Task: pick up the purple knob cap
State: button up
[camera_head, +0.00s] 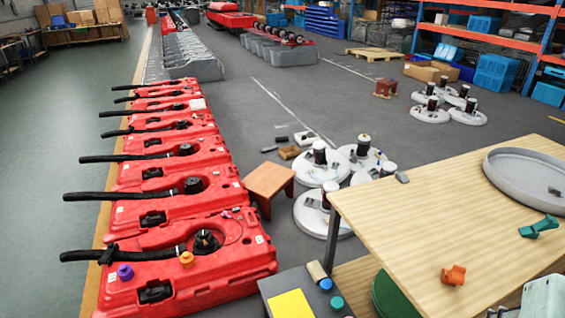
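The purple knob cap (125,272) sits upright on the front red tank (190,272), near its left front corner, just below a black hose. An orange knob cap (187,259) sits on the same tank to its right, beside the black fitting in the round recess. A pale part of what looks like my own arm shows at the bottom right corner, far from the purple cap. My gripper's fingers are not visible, so whether it is open or shut does not show.
More red tanks stand in a row behind. A wooden table (430,215) at right bears a grey tray (535,180), a green part (539,227) and an orange part (454,275). A wooden stool (270,183) stands right of the tanks. Green floor (45,190) at left is clear.

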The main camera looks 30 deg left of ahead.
aim_at(125, 272)
jog(key=u, duration=2.6)
jog(key=i+j, duration=0.2)
jog(key=j, duration=0.2)
jog(key=i+j, duration=0.2)
jog(key=j, duration=0.15)
jog(key=i+j+z, duration=0.1)
jog(key=i+j, duration=0.15)
jog(key=j, duration=0.15)
jog(key=i+j+z, duration=0.1)
jog(key=i, duration=0.35)
jog(key=i+j, duration=0.35)
jog(key=i, duration=0.65)
jog(key=i+j+z, duration=0.15)
jog(key=i, duration=0.5)
